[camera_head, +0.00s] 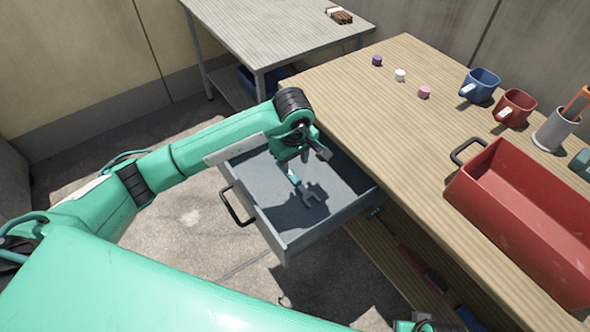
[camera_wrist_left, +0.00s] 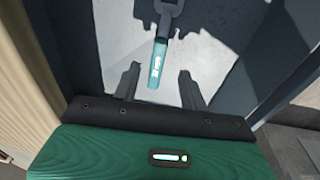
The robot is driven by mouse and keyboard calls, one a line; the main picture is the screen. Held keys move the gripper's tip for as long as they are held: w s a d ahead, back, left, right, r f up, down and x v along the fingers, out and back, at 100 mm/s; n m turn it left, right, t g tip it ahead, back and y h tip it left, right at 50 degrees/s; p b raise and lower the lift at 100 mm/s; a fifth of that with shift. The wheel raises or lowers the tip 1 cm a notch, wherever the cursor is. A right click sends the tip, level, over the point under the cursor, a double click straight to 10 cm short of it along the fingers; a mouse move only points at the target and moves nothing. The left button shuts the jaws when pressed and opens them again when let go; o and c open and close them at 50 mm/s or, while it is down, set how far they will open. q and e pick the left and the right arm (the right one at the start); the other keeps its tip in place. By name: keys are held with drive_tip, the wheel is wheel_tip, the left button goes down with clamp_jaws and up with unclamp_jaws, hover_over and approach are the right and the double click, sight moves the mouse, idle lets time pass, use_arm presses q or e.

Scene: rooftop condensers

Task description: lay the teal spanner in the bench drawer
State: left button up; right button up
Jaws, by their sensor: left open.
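The bench drawer (camera_head: 318,237) is grey and pulled out from the wooden bench. The teal spanner (camera_head: 312,195) is inside its walls and appears to lie on the drawer floor, its open-ended head toward the drawer's near right side. My left gripper (camera_head: 305,158) is over the drawer, pointing down, just above the handle end. In the left wrist view the two fingers (camera_wrist_left: 159,74) stand apart, with the teal handle (camera_wrist_left: 162,66) ahead of and between them, touching neither. The spanner's head is dark and partly cut off there.
On the bench (camera_head: 395,110) stand a red tray (camera_head: 520,205), a blue mug (camera_head: 481,84), a red mug (camera_head: 514,107), a grey cup (camera_head: 555,131) and small coloured pieces. Tools lie on a shelf beneath. A grey table (camera_head: 265,25) stands behind.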

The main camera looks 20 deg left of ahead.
use_arm(q)
drive_tip(key=shift+s+r, duration=0.15)
drive_tip(key=shift+r, duration=0.95)
drive_tip(key=shift+s+r, duration=0.15)
drive_tip(key=shift+r, duration=0.9)
